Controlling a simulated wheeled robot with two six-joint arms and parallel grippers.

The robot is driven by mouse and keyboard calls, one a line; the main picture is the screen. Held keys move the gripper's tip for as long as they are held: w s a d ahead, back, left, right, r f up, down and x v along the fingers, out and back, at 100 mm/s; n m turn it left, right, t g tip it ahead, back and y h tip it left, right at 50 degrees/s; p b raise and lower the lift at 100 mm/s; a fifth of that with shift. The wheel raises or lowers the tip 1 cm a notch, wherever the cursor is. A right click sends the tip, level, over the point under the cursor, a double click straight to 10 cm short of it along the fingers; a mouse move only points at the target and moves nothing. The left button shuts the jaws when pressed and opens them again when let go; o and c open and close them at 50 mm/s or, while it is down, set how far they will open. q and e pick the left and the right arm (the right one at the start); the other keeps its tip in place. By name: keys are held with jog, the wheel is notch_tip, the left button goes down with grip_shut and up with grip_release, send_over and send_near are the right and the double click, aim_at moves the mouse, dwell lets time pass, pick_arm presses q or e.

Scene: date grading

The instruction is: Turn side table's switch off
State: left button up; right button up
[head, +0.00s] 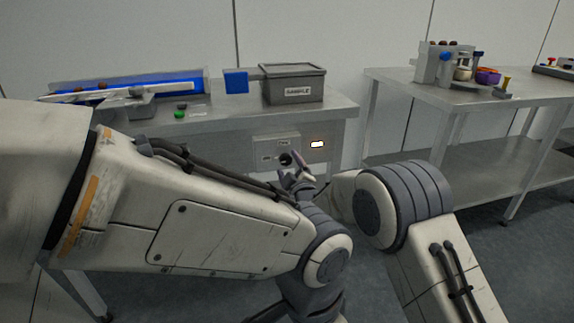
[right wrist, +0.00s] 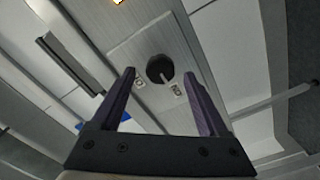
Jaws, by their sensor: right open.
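The switch panel (head: 263,145) is a grey plate on the front of the side table (head: 215,128). Its round dark switch knob (head: 285,158) is partly covered by my right gripper (head: 297,164). A lit lamp (head: 317,144) glows to the right of the panel. In the right wrist view the knob (right wrist: 158,66) shows between my open, empty fingers, with its light pointer slanted towards the right-hand label (right wrist: 176,89). Another label (right wrist: 138,83) is at its left. The fingers appear not to touch the knob. My left gripper is not visible.
A second metal table (head: 520,90) with small items is at the right. My left arm crosses in front of the side table.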

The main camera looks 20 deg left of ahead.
jog(key=shift+x, duration=1.05)
grip_shut()
